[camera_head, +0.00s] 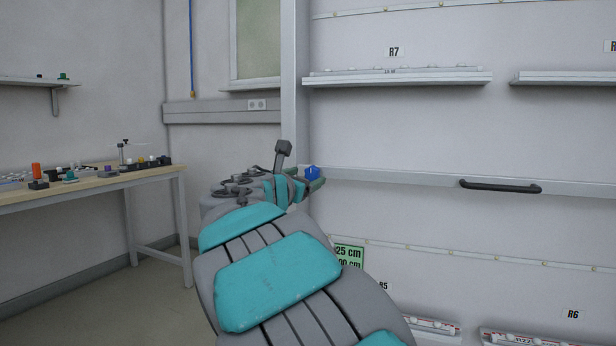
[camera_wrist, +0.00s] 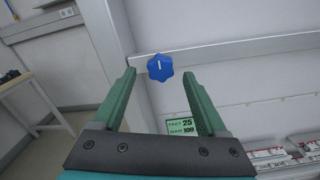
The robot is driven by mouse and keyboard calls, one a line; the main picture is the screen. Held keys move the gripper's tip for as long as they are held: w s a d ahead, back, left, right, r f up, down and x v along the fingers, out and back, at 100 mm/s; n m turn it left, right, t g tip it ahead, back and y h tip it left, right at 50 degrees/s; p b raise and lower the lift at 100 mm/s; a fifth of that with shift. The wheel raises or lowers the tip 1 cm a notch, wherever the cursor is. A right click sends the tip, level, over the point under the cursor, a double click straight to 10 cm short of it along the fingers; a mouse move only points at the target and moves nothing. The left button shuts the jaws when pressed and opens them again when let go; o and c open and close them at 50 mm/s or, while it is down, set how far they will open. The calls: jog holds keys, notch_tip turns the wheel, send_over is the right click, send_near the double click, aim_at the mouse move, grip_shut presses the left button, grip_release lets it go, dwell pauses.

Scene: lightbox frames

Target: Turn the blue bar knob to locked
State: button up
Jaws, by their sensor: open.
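A blue knob (camera_wrist: 160,68) with a lobed, star-like edge and a short white line on its face sits at the wall rail. The white line points nearly straight up in the wrist view. In the head view the knob (camera_head: 312,172) shows small, partly hidden by my arm. My gripper (camera_wrist: 159,75) is open, its two green fingers reaching toward the wall with the knob between their tips in the picture. A gap shows on both sides of the knob. I cannot tell how far the tips are from it in depth. No locked marking is readable.
The pale rail (camera_head: 400,182) runs right from the knob to a black handle (camera_head: 500,186). A green sign (camera_head: 348,256) hangs below the knob. A shelf (camera_head: 398,78) is above. A wooden workbench (camera_head: 100,186) with small parts stands at left. Open floor lies between it and my arm.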

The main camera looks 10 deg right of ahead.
aim_at(312, 173)
jog(key=shift+x, duration=1.45)
jog(key=shift+c, duration=0.2)
grip_shut()
